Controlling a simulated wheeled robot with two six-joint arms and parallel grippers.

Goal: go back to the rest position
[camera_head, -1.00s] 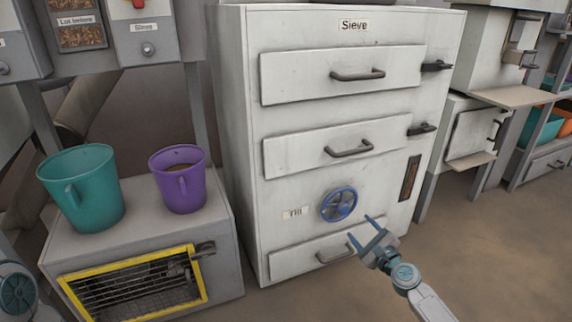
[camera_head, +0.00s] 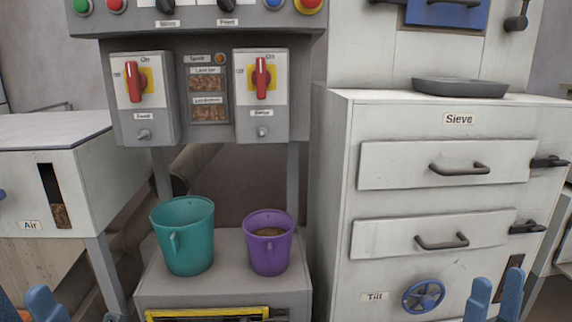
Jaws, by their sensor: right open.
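My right gripper (camera_head: 494,298) shows at the bottom right, its two blue fingers apart and empty, in front of the lower part of the sieve cabinet (camera_head: 330,190). Blue fingers of my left gripper (camera_head: 25,306) show at the bottom left, cut off by the picture's edge. They stand apart with nothing visible between them.
A teal jug (camera_head: 190,245) and a purple jug (camera_head: 268,250) with brownish contents stand on a grey box (camera_head: 220,285). A blue handwheel (camera_head: 424,297) is on the cabinet. A dark tray (camera_head: 460,88) lies on its top. Two red switches (camera_head: 132,82) (camera_head: 262,78) are on the panel.

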